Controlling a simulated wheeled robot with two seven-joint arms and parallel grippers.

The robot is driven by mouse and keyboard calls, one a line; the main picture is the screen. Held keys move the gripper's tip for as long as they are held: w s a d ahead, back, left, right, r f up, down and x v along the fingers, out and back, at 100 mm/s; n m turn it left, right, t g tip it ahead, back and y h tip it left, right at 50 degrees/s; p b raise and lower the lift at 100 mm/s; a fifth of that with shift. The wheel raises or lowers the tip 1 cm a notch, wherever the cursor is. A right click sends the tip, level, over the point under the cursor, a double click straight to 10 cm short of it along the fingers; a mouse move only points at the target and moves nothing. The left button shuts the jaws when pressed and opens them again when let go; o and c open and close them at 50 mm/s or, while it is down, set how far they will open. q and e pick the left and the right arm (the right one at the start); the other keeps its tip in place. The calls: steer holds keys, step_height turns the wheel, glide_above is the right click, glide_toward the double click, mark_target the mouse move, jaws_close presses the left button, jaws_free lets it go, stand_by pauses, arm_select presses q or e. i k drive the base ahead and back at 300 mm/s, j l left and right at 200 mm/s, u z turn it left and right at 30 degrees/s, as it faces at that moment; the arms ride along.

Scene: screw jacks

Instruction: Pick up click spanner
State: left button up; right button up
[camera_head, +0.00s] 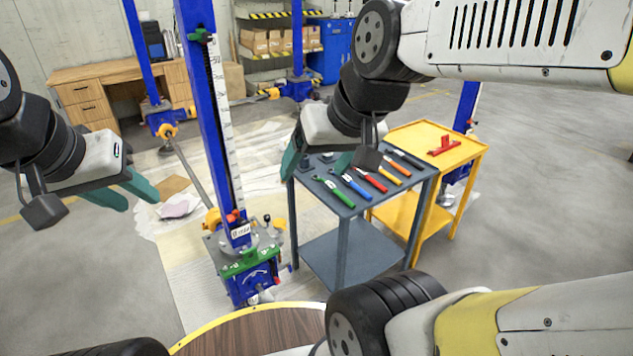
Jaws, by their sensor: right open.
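Several hand tools with coloured handles lie side by side on the top of a grey cart (335,221). They include a green one (338,193), a blue one (356,187), a red one (376,183), a yellow one (389,175), an orange one (399,166) and a black one (407,158). I cannot tell which of them is the click spanner. My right gripper (316,168) is over the cart's left back part, open and empty, its teal fingers apart. My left gripper (138,201) is far to the left, away from the cart, open and empty.
A blue screw jack column (207,100) with a green-fronted base stands left of the cart. A yellow cart (461,160) holding a red part (446,146) stands behind it at the right. A wooden desk (92,99) and shelves are at the back. Floor at the right is clear.

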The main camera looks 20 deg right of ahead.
mark_target(346, 178)
steer(key=i+l+z, duration=0.15)
steer(key=i+z, duration=0.2)
steer(key=i, duration=0.25)
steer(key=i+z, duration=0.3)
steer(key=i, duration=0.25)
